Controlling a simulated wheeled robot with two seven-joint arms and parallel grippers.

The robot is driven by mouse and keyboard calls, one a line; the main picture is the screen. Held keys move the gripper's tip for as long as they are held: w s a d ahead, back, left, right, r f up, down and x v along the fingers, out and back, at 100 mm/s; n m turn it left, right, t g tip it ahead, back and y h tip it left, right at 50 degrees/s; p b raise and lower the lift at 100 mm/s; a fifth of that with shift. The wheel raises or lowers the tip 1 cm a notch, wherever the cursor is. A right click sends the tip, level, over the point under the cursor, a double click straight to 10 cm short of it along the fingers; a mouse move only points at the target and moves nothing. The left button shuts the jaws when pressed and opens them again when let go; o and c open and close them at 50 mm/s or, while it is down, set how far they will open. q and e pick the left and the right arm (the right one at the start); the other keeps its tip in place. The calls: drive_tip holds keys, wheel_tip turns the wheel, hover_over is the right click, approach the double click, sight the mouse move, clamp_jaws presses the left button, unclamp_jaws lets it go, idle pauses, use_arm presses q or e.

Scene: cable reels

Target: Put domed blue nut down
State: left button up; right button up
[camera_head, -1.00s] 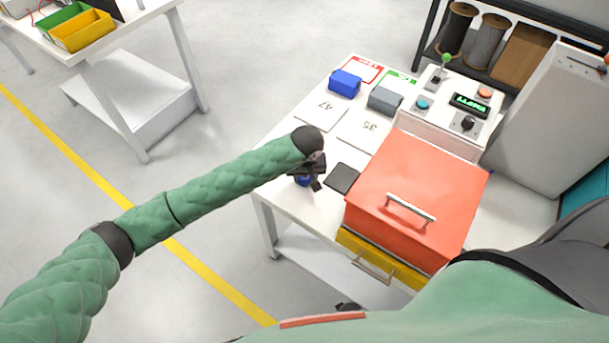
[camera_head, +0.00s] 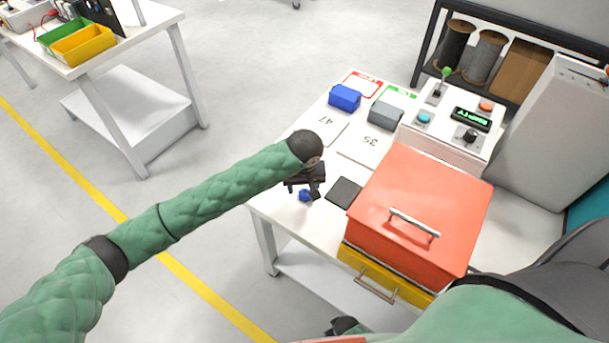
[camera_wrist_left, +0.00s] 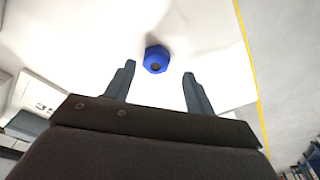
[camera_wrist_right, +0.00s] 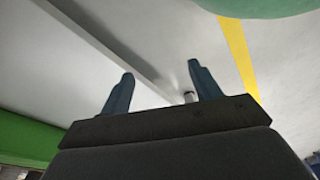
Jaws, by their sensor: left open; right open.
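The domed blue nut (camera_head: 305,195) rests on the white table (camera_head: 283,205) near its left front edge. In the left wrist view the nut (camera_wrist_left: 157,59) lies on the white surface just beyond the fingertips, roughly midway between them, with its dark hole showing. My left gripper (camera_head: 306,188) is open and close above the nut; in its wrist view the two fingers (camera_wrist_left: 158,80) stand apart with nothing between them. My right gripper (camera_wrist_right: 160,78) is open and empty, low beside the table; it shows dimly at the bottom of the head view (camera_head: 343,327).
A black pad (camera_head: 344,192) and a red lidded box (camera_head: 428,192) lie right of the nut. Cards marked 47 (camera_head: 325,128) and 35 (camera_head: 366,146), a blue block (camera_head: 345,97), a grey block (camera_head: 386,115) and a control panel (camera_head: 455,117) are farther back.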

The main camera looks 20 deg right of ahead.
sight(305, 199)
use_arm(q)
wheel_tip(305, 199, up, 8)
drive_tip(key=s+b, duration=0.1)
drive_tip(key=b, duration=0.1)
drive_tip(key=shift+d+r, duration=0.15)
drive_tip(key=shift+r, duration=0.05)
use_arm(e)
wheel_tip(305, 199, up, 6)
drive_tip(key=w+a, duration=0.1)
drive_tip(key=shift+w+a+g, duration=0.15)
drive_tip(key=shift+w+g, duration=0.15)
use_arm(q)
drive_tip(key=shift+s, duration=0.15)
use_arm(e)
drive_tip(key=shift+f, duration=0.15)
